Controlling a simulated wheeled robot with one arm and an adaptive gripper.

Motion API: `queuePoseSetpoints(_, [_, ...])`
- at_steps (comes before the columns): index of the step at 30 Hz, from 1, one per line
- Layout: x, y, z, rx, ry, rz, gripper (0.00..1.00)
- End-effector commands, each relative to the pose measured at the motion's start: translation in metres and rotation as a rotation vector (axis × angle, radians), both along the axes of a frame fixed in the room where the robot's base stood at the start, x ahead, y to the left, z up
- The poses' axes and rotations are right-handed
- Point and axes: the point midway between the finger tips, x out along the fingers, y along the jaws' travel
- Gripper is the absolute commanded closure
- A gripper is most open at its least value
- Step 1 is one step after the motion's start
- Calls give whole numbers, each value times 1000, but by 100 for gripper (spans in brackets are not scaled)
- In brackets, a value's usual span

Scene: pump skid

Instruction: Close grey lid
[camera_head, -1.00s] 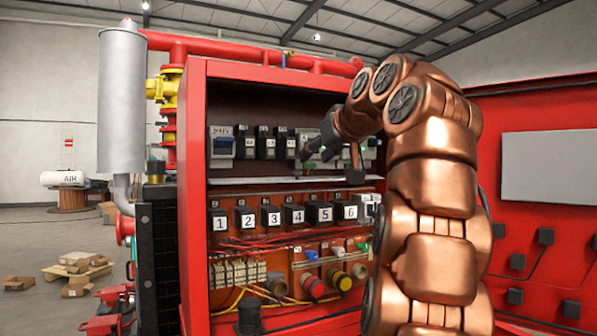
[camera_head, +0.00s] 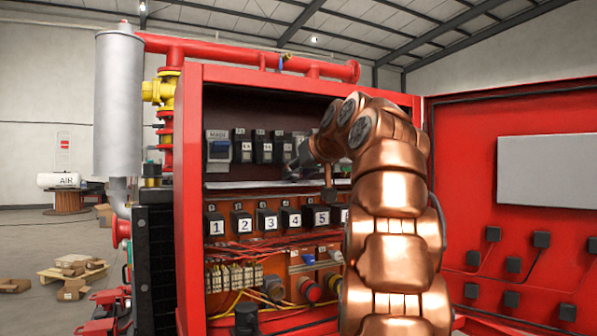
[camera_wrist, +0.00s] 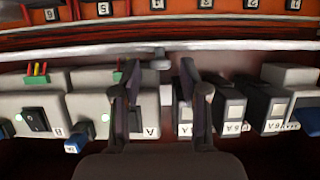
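My gripper (camera_head: 300,166) is at the upper row of devices in the open red cabinet, partly hidden by my arm. In the wrist view, which is upside down, its two fingers (camera_wrist: 153,80) are spread, with no object clearly held. Grey box A (camera_wrist: 150,118) is behind and between the fingers. Grey box B (camera_wrist: 45,112) stands left of it. A small grey tab (camera_wrist: 161,61) shows between the fingertips near a pale rail (camera_wrist: 240,46). I cannot tell for certain which grey part is the lid, or whether a finger touches it.
Several numbered black modules (camera_head: 240,222) sit below the rail, above wires and coloured connectors. Dark breakers (camera_wrist: 268,105) adjoin box A. The cabinet door (camera_head: 470,200) stands open at right. A silver cylinder (camera_head: 119,105) and pipes are at left.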

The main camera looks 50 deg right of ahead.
Motion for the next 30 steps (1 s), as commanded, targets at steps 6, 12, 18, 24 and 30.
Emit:
queuePoseSetpoints(6, [0,0,0,0,0,0,78])
queuePoseSetpoints(12, [0,0,0,0,0,0,99])
queuePoseSetpoints(18, [0,0,0,0,0,0,100])
queuePoseSetpoints(24, [-1,1,-3,-5,-14,1,100])
queuePoseSetpoints(30, [-2,1,-10,-21,-64,2,100])
